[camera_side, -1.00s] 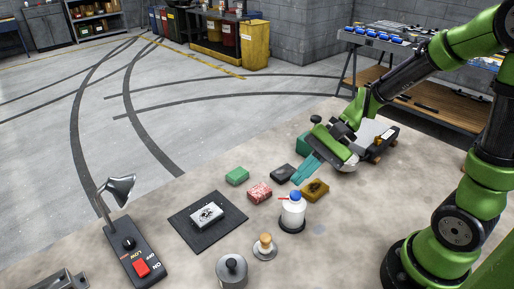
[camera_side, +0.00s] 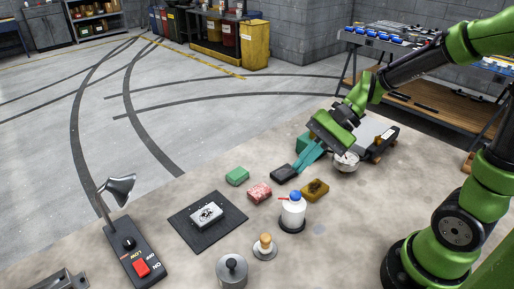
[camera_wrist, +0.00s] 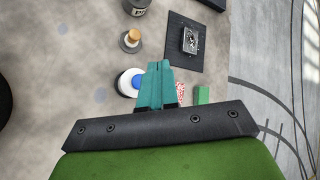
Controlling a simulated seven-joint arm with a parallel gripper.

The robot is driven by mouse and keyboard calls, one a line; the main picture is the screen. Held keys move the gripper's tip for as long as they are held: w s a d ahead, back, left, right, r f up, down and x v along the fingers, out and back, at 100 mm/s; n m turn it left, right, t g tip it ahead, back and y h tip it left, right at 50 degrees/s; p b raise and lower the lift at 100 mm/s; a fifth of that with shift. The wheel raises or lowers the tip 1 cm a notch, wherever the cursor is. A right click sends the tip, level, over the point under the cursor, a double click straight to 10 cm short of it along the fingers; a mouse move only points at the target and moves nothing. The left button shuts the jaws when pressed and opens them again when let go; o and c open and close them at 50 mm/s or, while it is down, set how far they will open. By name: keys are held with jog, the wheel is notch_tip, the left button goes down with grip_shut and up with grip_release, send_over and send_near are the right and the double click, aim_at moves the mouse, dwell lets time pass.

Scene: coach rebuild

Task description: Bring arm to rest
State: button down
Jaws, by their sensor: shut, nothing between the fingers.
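My gripper (camera_side: 297,166) has teal fingers, shut and empty, pointing down and to the left above the right part of the table in the side view. Its shut fingertips (camera_wrist: 159,66) also show in the wrist view. In the side view the fingers reach over or beside a dark block (camera_side: 282,173); I cannot tell whether they touch it.
A white bottle with a blue cap (camera_side: 293,211), a red speckled block (camera_side: 260,193), a green block (camera_side: 237,176) and a brown block (camera_side: 315,190) stand nearby. A patterned block (camera_side: 206,215) lies on a black mat (camera_side: 183,227). A lamp-like switch box (camera_side: 133,258) stands at left.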

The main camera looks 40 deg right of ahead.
jog(key=s+d+r+n+t+h, duration=0.3)
jog(key=s+r+n+t+h, duration=0.1)
jog(key=s+r+n+h, duration=0.2)
jog(key=r+n, duration=0.1)
jog(key=n, duration=0.1)
jog(key=shift+s+d+n+h, duration=0.2)
jog(key=shift+n+h, duration=0.1)
jog(key=shift+h, duration=0.1)
